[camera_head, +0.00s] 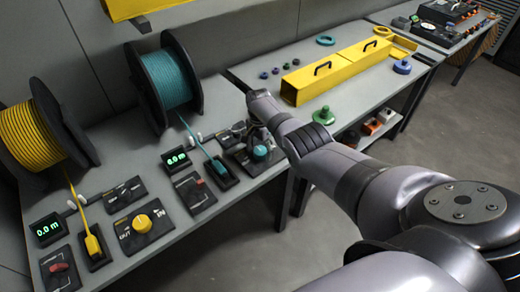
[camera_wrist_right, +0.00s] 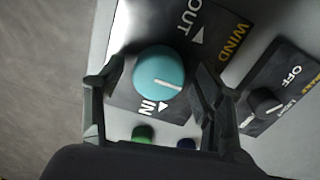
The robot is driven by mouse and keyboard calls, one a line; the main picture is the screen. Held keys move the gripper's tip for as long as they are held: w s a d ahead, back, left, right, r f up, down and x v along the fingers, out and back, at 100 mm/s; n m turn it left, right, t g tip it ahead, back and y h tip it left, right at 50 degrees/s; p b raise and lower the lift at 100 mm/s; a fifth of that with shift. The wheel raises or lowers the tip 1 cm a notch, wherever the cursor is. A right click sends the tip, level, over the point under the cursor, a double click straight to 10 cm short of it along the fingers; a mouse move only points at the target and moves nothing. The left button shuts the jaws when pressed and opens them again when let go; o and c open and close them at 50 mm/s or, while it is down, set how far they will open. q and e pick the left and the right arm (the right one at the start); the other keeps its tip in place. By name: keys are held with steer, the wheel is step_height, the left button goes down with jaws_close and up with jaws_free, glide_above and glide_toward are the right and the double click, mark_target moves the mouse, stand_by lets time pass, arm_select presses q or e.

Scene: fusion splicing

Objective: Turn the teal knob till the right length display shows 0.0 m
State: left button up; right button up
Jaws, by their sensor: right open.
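The teal knob (camera_head: 260,152) sits on a dark panel at the right end of the near bench, partly hidden by my right gripper (camera_head: 256,138). In the right wrist view the teal knob (camera_wrist_right: 158,72) is round with a white pointer line, beside the words OUT, IN and WIND. My right gripper (camera_wrist_right: 153,76) is open, with one finger on each side of the knob and visible gaps; it is not closed on it. The right length display (camera_head: 177,159) is lit green; its digits are small, the first looking like 6 or 0. My left gripper is out of view.
A teal spool (camera_head: 171,78) and a yellow spool (camera_head: 38,130) stand behind. A yellow knob (camera_head: 142,222) and the left display (camera_head: 47,229), reading 0.0 m, are at the left. A switch labelled OFF (camera_wrist_right: 266,101) lies close to my right finger.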

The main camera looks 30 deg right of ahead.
mark_target(259, 150)
step_height(259, 150, up, 12)
steer(key=shift+w, duration=0.15)
stand_by(0.7)
stand_by(0.4)
